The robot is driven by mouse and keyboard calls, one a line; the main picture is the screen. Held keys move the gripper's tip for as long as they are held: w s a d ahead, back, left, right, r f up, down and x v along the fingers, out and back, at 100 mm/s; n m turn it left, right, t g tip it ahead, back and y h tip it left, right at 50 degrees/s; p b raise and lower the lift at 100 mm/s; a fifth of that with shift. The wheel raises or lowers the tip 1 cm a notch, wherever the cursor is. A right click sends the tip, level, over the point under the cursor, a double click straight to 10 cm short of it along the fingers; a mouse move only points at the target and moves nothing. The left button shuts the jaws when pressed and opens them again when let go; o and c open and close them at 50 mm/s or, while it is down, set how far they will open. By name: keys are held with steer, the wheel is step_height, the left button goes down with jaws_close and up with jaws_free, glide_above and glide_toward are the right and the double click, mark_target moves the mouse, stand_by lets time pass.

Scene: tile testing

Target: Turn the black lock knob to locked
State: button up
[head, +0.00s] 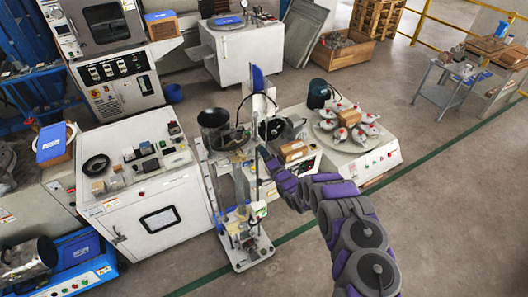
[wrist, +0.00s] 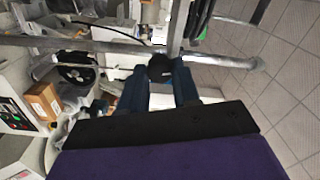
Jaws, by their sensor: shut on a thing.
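The black lock knob (wrist: 160,67) shows in the wrist view on a metal post of the lab stand (wrist: 228,60), where rods cross. My gripper (wrist: 159,82) has its two dark blue fingers on either side of the knob and is shut on it. In the head view my gripper (head: 264,153) reaches the upright of the tall stand (head: 255,120). The knob cannot be made out there, as it is small and behind my fingers. I cannot read whether the knob stands at locked.
A white cabinet (head: 160,215) stands left of the stand.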

steer(key=shift+w+d+m+p, duration=0.1)
steer(key=shift+m+p, duration=0.25)
steer(key=shift+m, duration=0.55)
steer(key=o, duration=1)
steer(key=shift+o, duration=0.2)
steer(key=v, duration=1.7)
steer(key=shift+d+f+b, duration=0.15)
steer(key=shift+b, duration=0.25)
